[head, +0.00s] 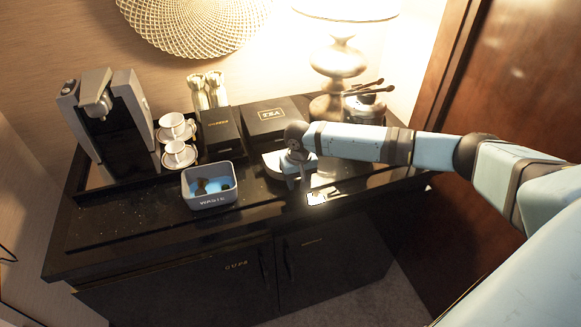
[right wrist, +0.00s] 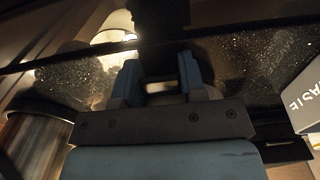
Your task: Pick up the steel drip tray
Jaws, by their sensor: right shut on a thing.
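My right gripper (head: 291,182) is low over the front of the black counter, to the right of the grey waste box. In the right wrist view, my right gripper's two blue-grey fingers (right wrist: 158,82) are shut on a small pale-edged piece between them. This piece looks like part of the steel drip tray (right wrist: 160,87); most of it is hidden by the fingers and palm, and its outline is unclear. Whether it touches the counter I cannot tell. My left gripper is not in view.
The waste box (head: 210,201) stands close left of the gripper. Behind are a tea box (head: 268,115), a dark box (head: 219,130) and a lamp (head: 338,60). Cups (head: 176,152) and a coffee machine (head: 105,110) stand left. The counter's front left (head: 120,228) is clear.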

